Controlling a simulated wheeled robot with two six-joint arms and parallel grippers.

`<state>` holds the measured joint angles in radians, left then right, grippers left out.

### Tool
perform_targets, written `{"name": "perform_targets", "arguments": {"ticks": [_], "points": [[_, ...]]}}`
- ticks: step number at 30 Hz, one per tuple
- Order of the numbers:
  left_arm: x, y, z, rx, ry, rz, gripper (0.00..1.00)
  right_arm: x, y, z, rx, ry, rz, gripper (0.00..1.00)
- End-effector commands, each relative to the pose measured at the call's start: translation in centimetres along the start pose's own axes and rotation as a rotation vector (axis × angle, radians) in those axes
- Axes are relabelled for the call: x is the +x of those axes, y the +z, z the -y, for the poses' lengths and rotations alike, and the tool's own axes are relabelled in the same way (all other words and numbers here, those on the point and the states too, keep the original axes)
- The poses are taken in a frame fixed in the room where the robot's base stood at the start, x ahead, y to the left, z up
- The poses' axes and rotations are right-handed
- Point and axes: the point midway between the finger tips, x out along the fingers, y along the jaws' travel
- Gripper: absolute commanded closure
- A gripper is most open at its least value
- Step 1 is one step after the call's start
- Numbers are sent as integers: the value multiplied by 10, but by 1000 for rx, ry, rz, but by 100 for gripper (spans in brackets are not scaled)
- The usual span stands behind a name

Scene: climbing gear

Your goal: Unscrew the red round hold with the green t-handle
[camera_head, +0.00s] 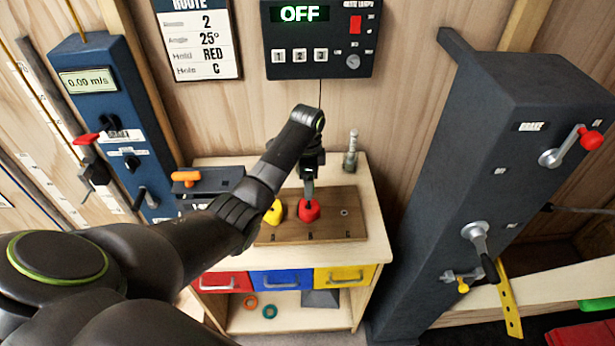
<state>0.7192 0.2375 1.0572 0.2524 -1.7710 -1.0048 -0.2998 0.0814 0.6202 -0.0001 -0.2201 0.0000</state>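The red round hold (309,210) sits on the brown wooden board (345,225) on top of the small cabinet. My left arm reaches in from the left across the cabinet. My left gripper (309,188) points down directly above the red hold, its tip at or very near the hold's top. I cannot tell whether it touches the hold, or whether its fingers are open or shut. I cannot make out a green t-handle; the gripper and forearm may hide it. My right gripper is not in view.
A yellow hold (274,212) is just left of the red one, partly behind my arm. An orange handle (186,177) sits on a dark holder (210,183) at the left. A metal bolt-like piece (351,150) stands at the back right. A dark slanted panel (480,180) rises on the right.

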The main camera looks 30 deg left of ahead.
Motion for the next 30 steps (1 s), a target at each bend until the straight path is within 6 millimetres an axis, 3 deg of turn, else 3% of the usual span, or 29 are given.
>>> {"name": "perform_targets", "arguments": {"ticks": [8,30], "points": [[1,0,-1,-83,1,0,48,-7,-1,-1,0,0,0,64],[3,-2,-4,-905,-2,1,48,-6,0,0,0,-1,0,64]]}}
